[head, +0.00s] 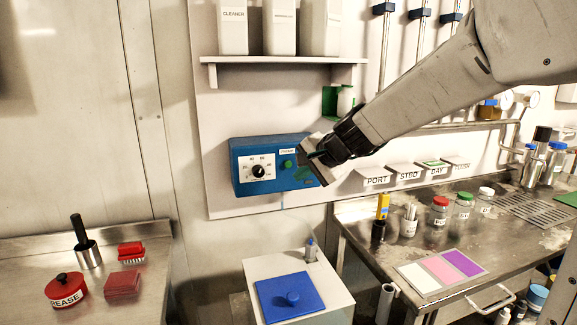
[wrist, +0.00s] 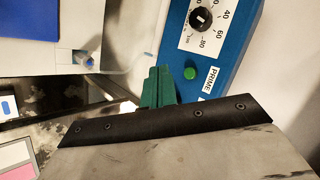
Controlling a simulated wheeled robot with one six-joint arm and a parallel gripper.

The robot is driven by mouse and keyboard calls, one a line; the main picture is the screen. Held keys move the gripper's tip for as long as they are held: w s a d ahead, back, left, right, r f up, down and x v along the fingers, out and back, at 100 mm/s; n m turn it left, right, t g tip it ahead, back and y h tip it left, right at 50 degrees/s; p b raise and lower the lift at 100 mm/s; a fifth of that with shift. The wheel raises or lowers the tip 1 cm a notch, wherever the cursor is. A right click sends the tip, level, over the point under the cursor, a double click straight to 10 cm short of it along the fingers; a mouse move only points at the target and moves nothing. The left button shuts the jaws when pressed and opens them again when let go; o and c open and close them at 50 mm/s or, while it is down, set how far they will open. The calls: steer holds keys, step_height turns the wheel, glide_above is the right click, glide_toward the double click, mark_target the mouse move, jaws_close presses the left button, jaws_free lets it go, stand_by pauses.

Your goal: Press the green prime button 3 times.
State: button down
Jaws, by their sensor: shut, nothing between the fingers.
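The green prime button (head: 287,164) sits on the front of the blue control box (head: 240,183) on the wall, right of a black dial. In the wrist view the button (wrist: 190,73) is uncovered, with the PRIME label (wrist: 212,80) beside it. My gripper (head: 318,163) is in front of the right part of the box in the head view, partly hidden by its own dark body. In the wrist view its green fingers (wrist: 157,86) are together and empty, and they show to the left of the button. I cannot tell how far the fingertips stand from the panel.
A shelf (head: 290,60) with white bottles is above the box. Below it stands a white tank (head: 330,290) with a blue lid (head: 275,300). A steel bench (head: 365,235) with jars is at right; another bench (head: 40,255) is at left.

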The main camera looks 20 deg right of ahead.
mark_target(288, 164)
stand_by(0.4)
steer(key=s, duration=0.3)
steer(key=shift+s, duration=0.4)
steer(key=w, duration=0.8)
steer(key=shift+w, duration=0.4)
steer(key=shift+w, duration=0.15)
stand_by(1.5)
steer(key=shift+w, duration=0.3)
